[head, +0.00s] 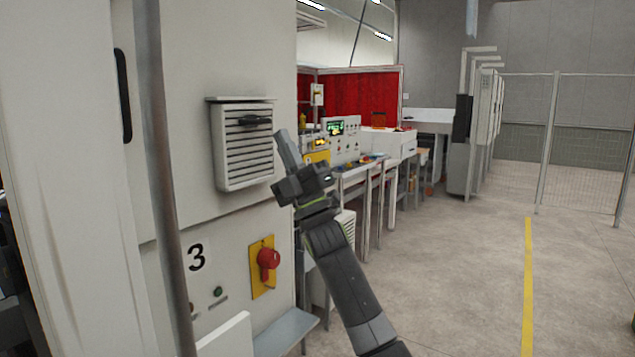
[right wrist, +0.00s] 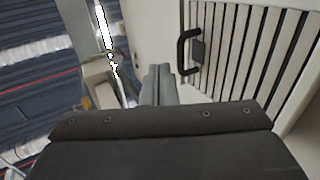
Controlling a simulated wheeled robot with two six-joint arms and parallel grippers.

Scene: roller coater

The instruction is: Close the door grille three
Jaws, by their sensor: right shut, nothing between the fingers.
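The door grille three (head: 228,160) is a white slatted panel with a black handle (head: 254,120) near its top. In the right wrist view the fingers (right wrist: 160,84) are shut and empty, left of the handle (right wrist: 187,52) and slats (right wrist: 240,60). My left gripper is not in view.
A red knob on a yellow plate (head: 264,265) is below the grille. A grey vertical post (head: 160,150) stands in front at the left. A control bench (head: 345,140) is behind my right arm. Floor right of the arm is clear up to a wire fence (head: 585,150).

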